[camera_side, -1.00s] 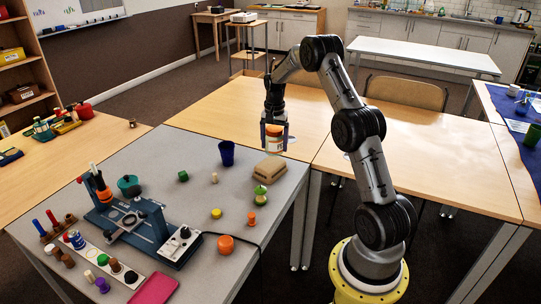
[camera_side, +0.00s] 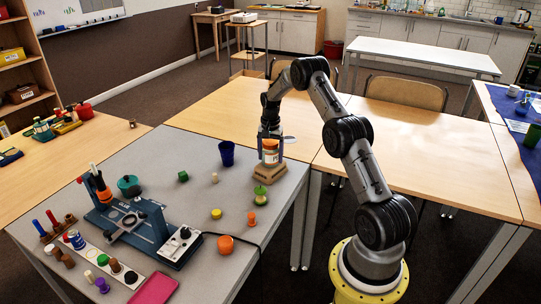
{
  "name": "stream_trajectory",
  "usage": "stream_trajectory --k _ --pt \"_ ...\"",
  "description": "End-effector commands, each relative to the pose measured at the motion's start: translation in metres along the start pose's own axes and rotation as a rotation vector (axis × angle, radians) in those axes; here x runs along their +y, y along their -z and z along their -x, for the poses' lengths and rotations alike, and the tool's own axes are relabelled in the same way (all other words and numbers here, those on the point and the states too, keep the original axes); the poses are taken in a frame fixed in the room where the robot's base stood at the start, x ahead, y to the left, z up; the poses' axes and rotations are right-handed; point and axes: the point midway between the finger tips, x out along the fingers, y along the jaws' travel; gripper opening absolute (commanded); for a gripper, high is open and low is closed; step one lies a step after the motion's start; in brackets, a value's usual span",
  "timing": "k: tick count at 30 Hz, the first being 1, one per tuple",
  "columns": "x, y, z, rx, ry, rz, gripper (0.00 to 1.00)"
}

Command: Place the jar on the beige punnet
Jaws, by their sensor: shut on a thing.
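The jar (camera_side: 270,157) has an orange lid and a pale label with orange below it. It is upright between the fingers of my gripper (camera_side: 270,150), which is shut on it. The beige punnet (camera_side: 268,175) lies on the grey table near its right edge. The jar is right over the punnet, and its base appears to meet the punnet's top. I cannot tell whether the punnet bears its weight. The jar and gripper hide the back part of the punnet.
A blue cup (camera_side: 227,153) stands left of the punnet. A green and yellow object (camera_side: 261,196) stands close in front of it. A blue machine (camera_side: 140,228) fills the left.

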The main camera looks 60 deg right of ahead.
Motion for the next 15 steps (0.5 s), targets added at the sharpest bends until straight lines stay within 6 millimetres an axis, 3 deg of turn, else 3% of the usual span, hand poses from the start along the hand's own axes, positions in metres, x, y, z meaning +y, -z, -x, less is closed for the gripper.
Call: stream_trajectory --k 3,4,6,15 --pt "-0.0001 0.0001 -0.0029 0.0 0.0 0.0 0.18" --pt "0.0001 -0.0001 -0.0029 0.0 0.0 0.0 0.89" --pt "0.0001 -0.0001 -0.0028 0.0 0.0 0.0 1.0" --pt "-0.0002 0.0002 0.0008 0.001 0.001 0.0 1.0"
